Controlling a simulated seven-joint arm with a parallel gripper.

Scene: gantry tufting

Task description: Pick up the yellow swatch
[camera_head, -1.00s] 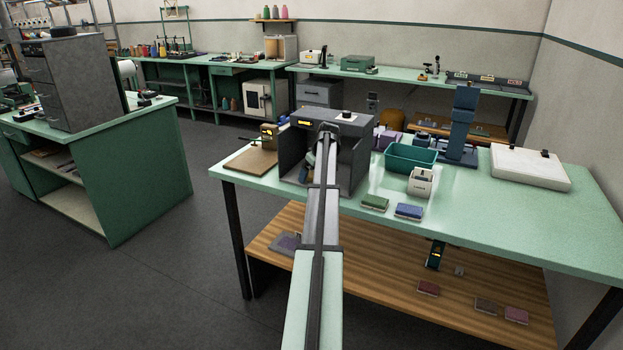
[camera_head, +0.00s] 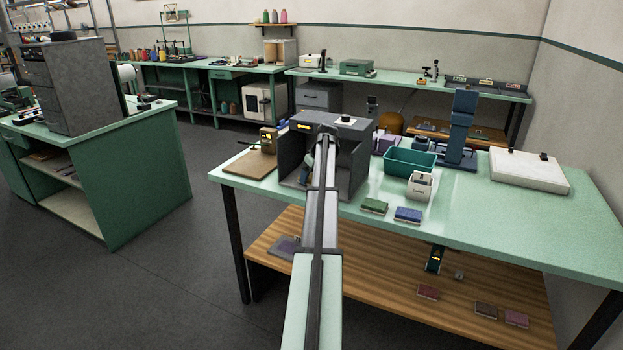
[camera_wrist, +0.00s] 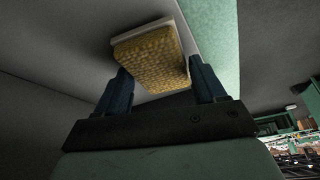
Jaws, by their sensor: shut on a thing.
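The yellow swatch (camera_wrist: 152,63) shows in the wrist view as a tufted yellow block with a pale backing. It sits between the two blue fingers of my gripper (camera_wrist: 160,84), which are shut on it. Grey walls of the open-front box lie around it in that view. In the head view my arm reaches into the dark grey box (camera_head: 350,172) on the green table.
A green swatch (camera_head: 374,206) and a blue swatch (camera_head: 408,215) lie right of the box. A teal bin (camera_head: 411,170), a small white container (camera_head: 420,186) and a blue column device (camera_head: 461,130) stand farther right. The table's front right is clear.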

